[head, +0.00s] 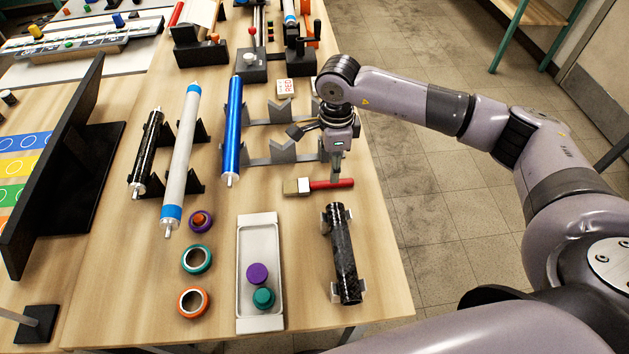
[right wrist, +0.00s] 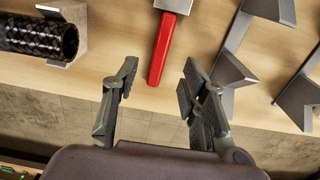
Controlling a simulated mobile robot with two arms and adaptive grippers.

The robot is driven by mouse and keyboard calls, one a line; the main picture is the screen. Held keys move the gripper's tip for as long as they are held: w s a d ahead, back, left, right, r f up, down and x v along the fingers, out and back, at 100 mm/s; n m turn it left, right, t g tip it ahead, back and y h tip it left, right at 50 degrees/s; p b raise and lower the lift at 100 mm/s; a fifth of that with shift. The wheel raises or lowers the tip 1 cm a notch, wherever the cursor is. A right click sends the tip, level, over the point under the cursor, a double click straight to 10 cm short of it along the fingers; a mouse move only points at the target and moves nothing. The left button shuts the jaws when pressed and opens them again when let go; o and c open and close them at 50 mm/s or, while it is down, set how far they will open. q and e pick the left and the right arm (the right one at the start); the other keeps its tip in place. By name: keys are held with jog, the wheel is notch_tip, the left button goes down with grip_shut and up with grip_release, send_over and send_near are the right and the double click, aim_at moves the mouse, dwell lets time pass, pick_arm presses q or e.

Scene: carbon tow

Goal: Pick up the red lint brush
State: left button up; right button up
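The red lint brush (head: 335,184) lies on the wooden table near its right edge, its red handle pointing right and its pale head to the left. In the right wrist view its red handle (right wrist: 161,50) points down the picture toward the space between my fingers. My right gripper (head: 336,178) points down over the handle in the head view and hides a small part of it. In the right wrist view the right gripper (right wrist: 159,78) is open, with nothing between its pads and a finger on each side of the handle's line. My left gripper is not in view.
A black carbon tube (head: 344,255) lies in a holder in front of the brush. Grey V-shaped stands (head: 285,151) are just behind it. A white tray (head: 259,222) with purple and teal pieces is at front left. The table's right edge is close by.

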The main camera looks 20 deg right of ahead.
aim_at(319, 185)
jog(key=shift+s+f, duration=0.1)
jog(key=shift+f, duration=0.4)
notch_tip(319, 185, down, 4)
jog(key=shift+r+p, duration=0.2)
jog(key=shift+p, duration=0.9)
jog(key=shift+f, duration=0.55)
grip_shut()
